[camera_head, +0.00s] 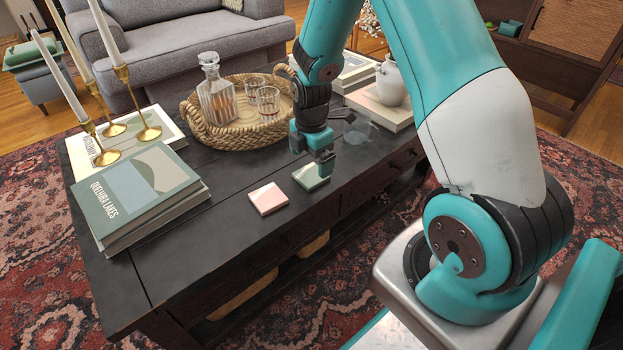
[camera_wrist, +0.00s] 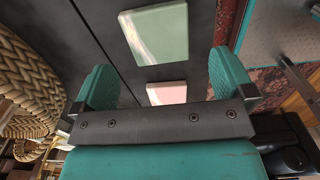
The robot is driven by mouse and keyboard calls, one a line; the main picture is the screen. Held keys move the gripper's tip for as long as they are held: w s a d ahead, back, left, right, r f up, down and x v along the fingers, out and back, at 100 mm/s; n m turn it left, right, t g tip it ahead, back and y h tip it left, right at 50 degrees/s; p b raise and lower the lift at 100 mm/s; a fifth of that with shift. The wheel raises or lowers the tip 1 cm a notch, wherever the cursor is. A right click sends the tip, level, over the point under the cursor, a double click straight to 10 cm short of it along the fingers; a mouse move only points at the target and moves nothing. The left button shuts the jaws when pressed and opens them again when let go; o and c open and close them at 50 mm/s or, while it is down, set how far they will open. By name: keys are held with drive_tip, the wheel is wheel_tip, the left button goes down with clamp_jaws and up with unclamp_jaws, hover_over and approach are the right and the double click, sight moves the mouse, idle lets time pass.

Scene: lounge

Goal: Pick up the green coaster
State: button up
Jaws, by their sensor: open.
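The green coaster (camera_head: 309,178) is a pale green square lying flat on the dark coffee table (camera_head: 230,240). In the wrist view the green coaster (camera_wrist: 157,34) lies ahead of and between the two spread fingers. My gripper (camera_head: 316,160) is open and empty just above the coaster and hides part of it. The wrist view shows both teal fingers of my gripper (camera_wrist: 162,80) wide apart. I cannot tell the exact height gap. A pink coaster (camera_head: 268,198) lies to the left of the green one, and it also shows in the wrist view (camera_wrist: 167,93).
A woven tray (camera_head: 190,118) with a decanter (camera_head: 216,90) and glasses stands behind, left of my gripper. Books (camera_head: 140,190) and brass candlesticks (camera_head: 146,125) are on the left. A white vase (camera_head: 391,82) stands on books at the right. The table front is clear.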

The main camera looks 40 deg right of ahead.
sight(311, 174)
wheel_tip(311, 174, down, 5)
drive_tip(key=shift+w+b, duration=0.1)
drive_tip(key=shift+b, duration=1)
drive_tip(key=shift+r, duration=0.1)
drive_tip(key=c, duration=1)
drive_tip(key=shift+r, duration=0.1)
